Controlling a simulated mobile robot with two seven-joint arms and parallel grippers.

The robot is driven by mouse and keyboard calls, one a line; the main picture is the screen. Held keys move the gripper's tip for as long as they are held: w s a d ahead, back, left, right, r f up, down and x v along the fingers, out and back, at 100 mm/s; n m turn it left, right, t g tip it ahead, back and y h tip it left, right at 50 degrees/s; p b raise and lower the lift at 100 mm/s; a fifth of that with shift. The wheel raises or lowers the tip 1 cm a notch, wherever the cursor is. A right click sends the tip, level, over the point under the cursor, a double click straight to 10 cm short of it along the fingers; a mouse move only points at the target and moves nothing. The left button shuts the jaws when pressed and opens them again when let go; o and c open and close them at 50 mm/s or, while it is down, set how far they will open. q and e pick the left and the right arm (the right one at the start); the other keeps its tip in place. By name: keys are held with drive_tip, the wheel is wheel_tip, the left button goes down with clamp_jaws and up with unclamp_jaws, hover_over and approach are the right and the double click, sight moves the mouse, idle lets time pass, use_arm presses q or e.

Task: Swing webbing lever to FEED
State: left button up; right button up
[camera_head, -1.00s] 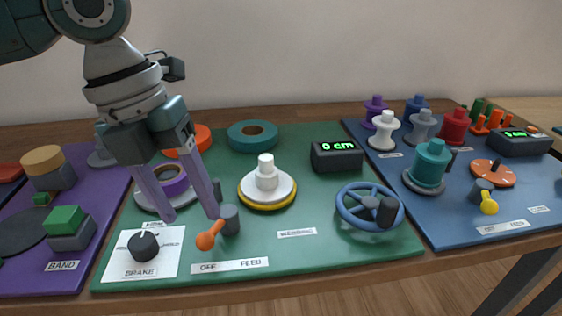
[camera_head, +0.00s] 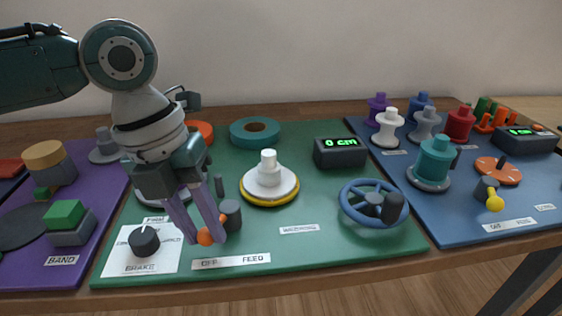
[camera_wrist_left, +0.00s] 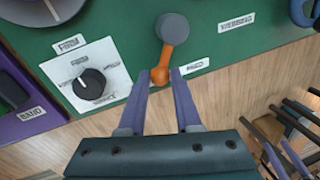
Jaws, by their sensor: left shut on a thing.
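The webbing lever is an orange arm with a ball end (camera_head: 205,237) on a grey round pivot (camera_head: 231,216), on the green board. Its ball end is on the OFF side of the OFF/FEED label (camera_head: 231,262). My left gripper (camera_head: 206,239) has come down over the ball end, with one purple finger on each side, and is shut on it. In the left wrist view the orange arm (camera_wrist_left: 163,62) runs from the pivot (camera_wrist_left: 172,28) down between the fingertips (camera_wrist_left: 160,76).
A black brake knob (camera_head: 144,241) on a white card stands close left of the left gripper. A white spool (camera_head: 268,178) and a blue handwheel (camera_head: 372,204) are to the right. The green board's front strip near the WEBBING label (camera_head: 299,229) is clear.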

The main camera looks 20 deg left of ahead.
use_arm(q)
clamp_jaws()
